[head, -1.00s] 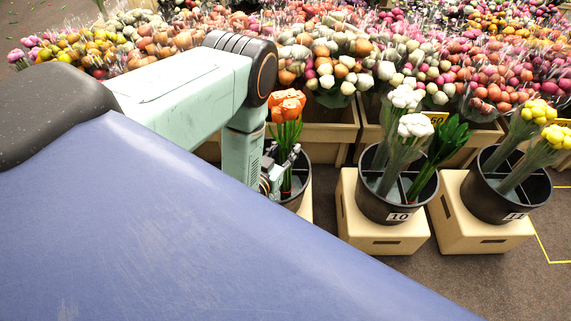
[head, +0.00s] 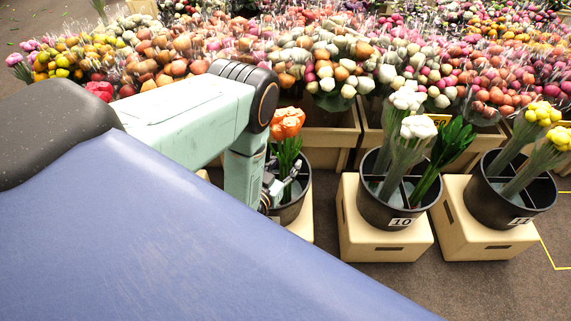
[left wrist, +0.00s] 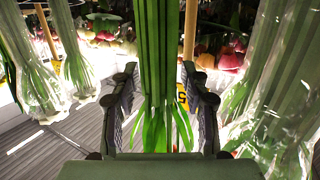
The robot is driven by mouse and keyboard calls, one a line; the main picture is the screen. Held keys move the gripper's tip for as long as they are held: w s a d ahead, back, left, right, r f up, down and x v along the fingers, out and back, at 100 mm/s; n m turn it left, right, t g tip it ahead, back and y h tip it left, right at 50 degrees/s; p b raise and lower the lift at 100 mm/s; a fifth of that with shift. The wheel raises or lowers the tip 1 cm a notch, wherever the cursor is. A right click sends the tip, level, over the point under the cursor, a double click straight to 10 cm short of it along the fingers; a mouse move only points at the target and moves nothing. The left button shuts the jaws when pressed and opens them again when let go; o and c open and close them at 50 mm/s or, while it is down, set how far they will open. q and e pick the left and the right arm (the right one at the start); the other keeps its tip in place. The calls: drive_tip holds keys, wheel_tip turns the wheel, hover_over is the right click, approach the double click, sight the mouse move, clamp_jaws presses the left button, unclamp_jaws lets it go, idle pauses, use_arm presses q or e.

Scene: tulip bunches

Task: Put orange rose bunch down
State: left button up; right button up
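The orange rose bunch (head: 287,122) stands upright in the head view, its orange heads above green leaves. Its lower part is inside a black bucket (head: 291,213), partly hidden by my arm. My left gripper (head: 282,182) is at the stems, low by the bucket's rim. The stem ends and the bucket floor are hidden. My right gripper is in neither view.
Bucket 10 (head: 375,209), with white flowers and green leaves, stands on a tan box (head: 385,245). Bucket 11 (head: 487,206), with yellow flowers, stands further right. Crates of mixed bunches (head: 330,138) line the back. Dark floor is free at the front right.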

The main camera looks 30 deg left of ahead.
use_arm(q)
drive_tip(key=shift+o, duration=1)
drive_tip(key=shift+r, duration=0.3)
drive_tip(key=s+d+r+g+p, duration=0.1)
drive_tip(key=s+g, duration=0.4)
drive_tip(key=s, duration=0.5)
drive_tip(key=s+d+r+g+h+p, duration=0.1)
drive_tip(key=s+d+g, duration=0.3)
drive_tip(key=s, duration=0.7)
drive_tip(key=s+d+r+g+p, duration=0.1)
drive_tip(key=s+d+g+p, duration=0.1)
drive_tip(key=s+g, duration=0.5)
drive_tip(key=s+d, duration=0.1)
drive_tip(key=s, duration=0.3)
drive_tip(key=shift+r+m+h, duration=0.3)
drive_tip(key=shift+r+m, duration=0.1)
